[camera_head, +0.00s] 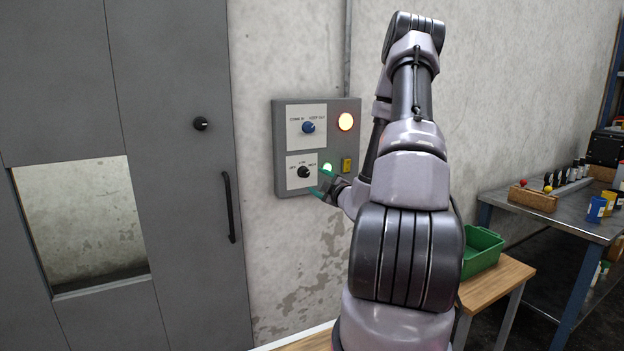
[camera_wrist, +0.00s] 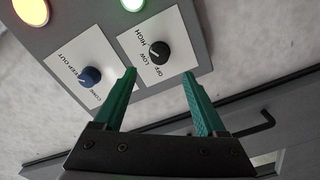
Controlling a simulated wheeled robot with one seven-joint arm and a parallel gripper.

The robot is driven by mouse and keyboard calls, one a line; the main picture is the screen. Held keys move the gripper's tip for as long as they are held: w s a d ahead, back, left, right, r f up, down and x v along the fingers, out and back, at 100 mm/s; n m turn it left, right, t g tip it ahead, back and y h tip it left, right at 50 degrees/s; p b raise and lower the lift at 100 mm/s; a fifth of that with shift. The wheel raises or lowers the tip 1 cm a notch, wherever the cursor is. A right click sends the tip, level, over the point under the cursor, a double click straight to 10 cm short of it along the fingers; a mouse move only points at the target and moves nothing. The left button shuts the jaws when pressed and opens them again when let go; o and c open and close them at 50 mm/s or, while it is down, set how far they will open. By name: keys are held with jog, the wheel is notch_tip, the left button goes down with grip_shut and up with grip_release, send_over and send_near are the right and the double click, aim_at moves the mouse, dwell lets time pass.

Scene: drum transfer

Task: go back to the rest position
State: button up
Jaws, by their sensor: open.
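My gripper (camera_head: 325,183) is in front of the lower part of a grey wall control panel (camera_head: 352,108). Its green fingers are open and empty, as the wrist view also shows (camera_wrist: 163,88). The panel has a blue knob (camera_head: 308,127) labelled COME IN and KEEP OUT, and a black knob (camera_head: 304,172) labelled OFF, LOW and HIGH. In the wrist view the black knob (camera_wrist: 160,52) lies beyond the fingertips, apart from them. An orange lamp (camera_head: 345,121) and a whitish-green lamp (camera_head: 327,168) are lit. My arm rises in front of the wall.
A grey door (camera_head: 180,240) with a window and a black handle (camera_head: 230,205) is left of the panel. At right, a green crate (camera_head: 484,250) stands on a wooden table (camera_head: 490,283). Behind it is a metal workbench (camera_head: 560,215) with bottles and cups.

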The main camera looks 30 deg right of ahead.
jog(key=shift+s, duration=0.85)
